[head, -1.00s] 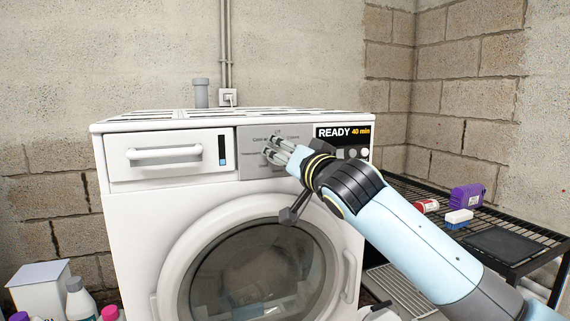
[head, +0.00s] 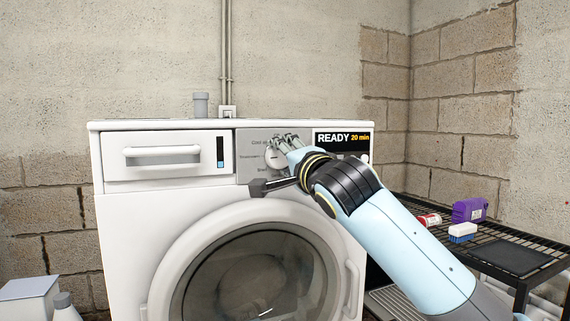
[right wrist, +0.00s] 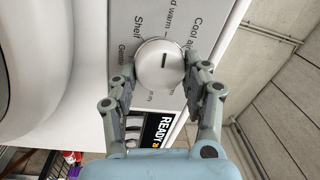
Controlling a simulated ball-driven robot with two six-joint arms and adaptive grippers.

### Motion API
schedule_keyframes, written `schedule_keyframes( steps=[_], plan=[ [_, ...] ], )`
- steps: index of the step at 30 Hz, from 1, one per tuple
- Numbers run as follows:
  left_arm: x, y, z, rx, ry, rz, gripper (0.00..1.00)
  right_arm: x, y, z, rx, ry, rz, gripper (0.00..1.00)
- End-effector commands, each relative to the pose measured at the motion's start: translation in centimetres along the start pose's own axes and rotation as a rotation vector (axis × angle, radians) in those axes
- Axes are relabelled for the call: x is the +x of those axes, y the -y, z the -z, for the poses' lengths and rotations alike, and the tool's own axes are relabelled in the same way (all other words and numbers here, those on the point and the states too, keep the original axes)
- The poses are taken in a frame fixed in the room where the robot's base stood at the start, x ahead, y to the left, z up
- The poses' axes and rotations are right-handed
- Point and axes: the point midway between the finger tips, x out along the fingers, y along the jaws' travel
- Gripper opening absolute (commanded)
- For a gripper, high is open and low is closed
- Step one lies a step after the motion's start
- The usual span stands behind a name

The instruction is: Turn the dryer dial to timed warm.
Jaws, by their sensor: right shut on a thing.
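The white round dryer dial (head: 275,157) sits on the grey control panel (head: 246,170) of the white dryer. My right gripper (head: 284,147) is at the dial and partly hides it. In the right wrist view the dial (right wrist: 159,70) lies between the two fingers of the right gripper (right wrist: 158,66), shut on its sides. Its dark mark points up in that view, towards the label ending in "d warm". Labels "Cool a…", "Shelf" and "Gentle" are partly readable; others are hidden or cut off. The display (head: 342,139) reads "READY 20 min". My left gripper is not in view.
The dryer's drawer (head: 165,155) and round door (head: 255,275) are closed. A wire rack table (head: 510,236) on the right holds a purple container (head: 468,211), a red can (head: 429,219) and a blue-and-white item (head: 462,232). A white box (head: 28,297) stands at lower left.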

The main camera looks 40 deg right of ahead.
Motion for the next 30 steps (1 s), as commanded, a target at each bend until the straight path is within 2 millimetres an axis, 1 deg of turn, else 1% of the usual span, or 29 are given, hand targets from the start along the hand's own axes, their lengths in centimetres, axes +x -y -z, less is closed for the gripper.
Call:
schedule_keyframes(
  steps=[1, 9, 20, 21, 26, 27, 30],
  plan=[
    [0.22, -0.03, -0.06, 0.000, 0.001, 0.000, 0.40, -0.02, -0.45, -0.10, 0.017, 0.000, -0.008, 0.16],
    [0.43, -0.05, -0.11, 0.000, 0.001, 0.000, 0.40, -0.02, -0.37, -0.10, 0.065, -0.004, -0.009, 0.16],
    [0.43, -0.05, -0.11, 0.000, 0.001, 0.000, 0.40, -0.02, -0.35, -0.09, 0.068, -0.004, -0.009, 0.16],
    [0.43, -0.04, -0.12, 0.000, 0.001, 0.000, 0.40, -0.02, -0.35, -0.09, 0.068, -0.004, -0.009, 0.50],
    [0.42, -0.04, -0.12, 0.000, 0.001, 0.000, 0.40, -0.01, -0.25, -0.07, 0.067, -0.005, -0.006, 0.71],
    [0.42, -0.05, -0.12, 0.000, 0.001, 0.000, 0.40, -0.01, -0.22, -0.06, 0.067, -0.005, -0.005, 0.73],
    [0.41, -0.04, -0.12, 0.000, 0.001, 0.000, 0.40, -0.01, -0.16, -0.05, 0.067, -0.005, -0.004, 0.73]
  ],
)
